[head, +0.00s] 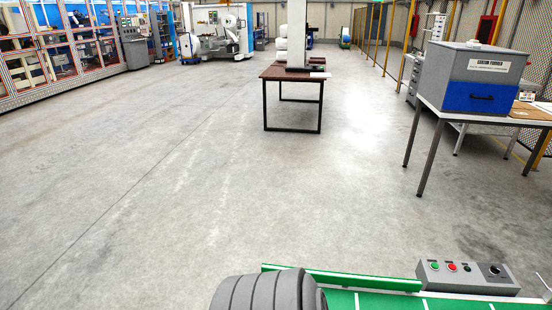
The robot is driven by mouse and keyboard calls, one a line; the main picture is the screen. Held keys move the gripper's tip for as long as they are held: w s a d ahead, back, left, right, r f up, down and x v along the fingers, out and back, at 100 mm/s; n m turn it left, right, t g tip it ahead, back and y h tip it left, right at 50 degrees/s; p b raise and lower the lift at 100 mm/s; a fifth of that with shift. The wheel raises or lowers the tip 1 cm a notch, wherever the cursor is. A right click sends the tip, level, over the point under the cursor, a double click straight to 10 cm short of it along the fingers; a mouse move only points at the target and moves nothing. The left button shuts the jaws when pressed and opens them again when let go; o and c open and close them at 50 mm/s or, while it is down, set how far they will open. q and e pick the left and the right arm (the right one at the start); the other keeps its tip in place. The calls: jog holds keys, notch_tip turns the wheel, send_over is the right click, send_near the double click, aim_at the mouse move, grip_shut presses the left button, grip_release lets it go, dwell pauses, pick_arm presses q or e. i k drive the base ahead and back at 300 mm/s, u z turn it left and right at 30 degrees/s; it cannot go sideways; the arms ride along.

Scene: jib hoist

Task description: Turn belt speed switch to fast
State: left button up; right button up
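A grey control box (465,277) sits beside the green conveyor belt (375,301) at the bottom right of the head view. On its face are a green button (435,266), a red button (452,267), a small dark part (467,268) and a round black knob (495,270) at the right. The knob looks like the belt speed switch. Its labels and pointer are too small to read, so its setting cannot be told. Neither of my grippers is in view.
A grey ribbed rounded object (268,292) covers the belt's left part. A dark table (292,74) stands mid-floor, and a grey and blue box (478,78) sits on a table at the right. Machines (215,32) stand at the back. The floor between is clear.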

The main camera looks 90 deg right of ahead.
aim_at(494, 270)
jog(key=i, duration=1.8)
jog(key=z, duration=3.15)
jog(key=i, duration=3.7)
jog(key=z, duration=2.55)
jog(key=i, duration=2.15)
